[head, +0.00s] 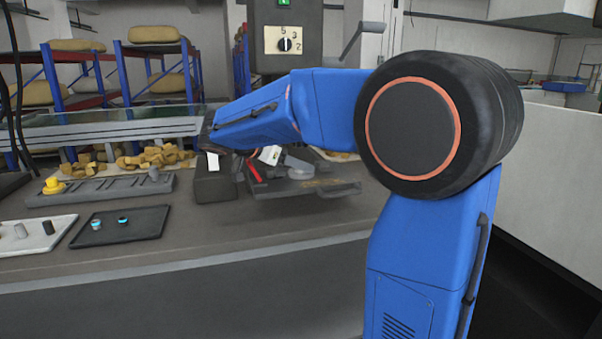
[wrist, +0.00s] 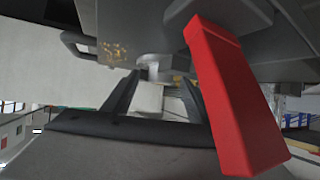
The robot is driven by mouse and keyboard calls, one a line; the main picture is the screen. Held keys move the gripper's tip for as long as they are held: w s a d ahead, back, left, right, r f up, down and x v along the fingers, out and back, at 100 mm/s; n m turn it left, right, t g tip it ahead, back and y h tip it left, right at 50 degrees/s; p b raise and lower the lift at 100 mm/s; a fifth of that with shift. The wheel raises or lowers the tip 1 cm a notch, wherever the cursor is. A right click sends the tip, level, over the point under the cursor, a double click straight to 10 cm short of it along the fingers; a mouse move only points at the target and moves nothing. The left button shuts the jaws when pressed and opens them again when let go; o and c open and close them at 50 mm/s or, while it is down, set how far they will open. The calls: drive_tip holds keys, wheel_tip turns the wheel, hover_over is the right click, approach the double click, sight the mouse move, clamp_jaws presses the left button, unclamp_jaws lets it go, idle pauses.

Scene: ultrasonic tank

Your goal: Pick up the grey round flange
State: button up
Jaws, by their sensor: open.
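A pale grey round piece (head: 298,169), which looks like the flange, sits on a dark grey tray (head: 335,190) at the middle of the bench in the head view. In the wrist view a small pale grey rounded piece (wrist: 152,68) shows just beyond my fingertips, on the tray's side. I cannot tell for sure that it is the same piece. My gripper (wrist: 158,82) is open, with its two dark fingers apart and nothing clearly held between them. In the head view my blue forearm hides much of the gripper.
A red bar (wrist: 235,95) stands close beside my right finger in the wrist view; it also shows in the head view (head: 254,172). A dark block (head: 214,185) adjoins the tray. A rack (head: 100,190), black tray (head: 120,228) and white tray (head: 35,240) lie left.

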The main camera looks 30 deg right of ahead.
drive_tip(key=c, duration=1.3)
drive_tip(key=shift+r, duration=0.1)
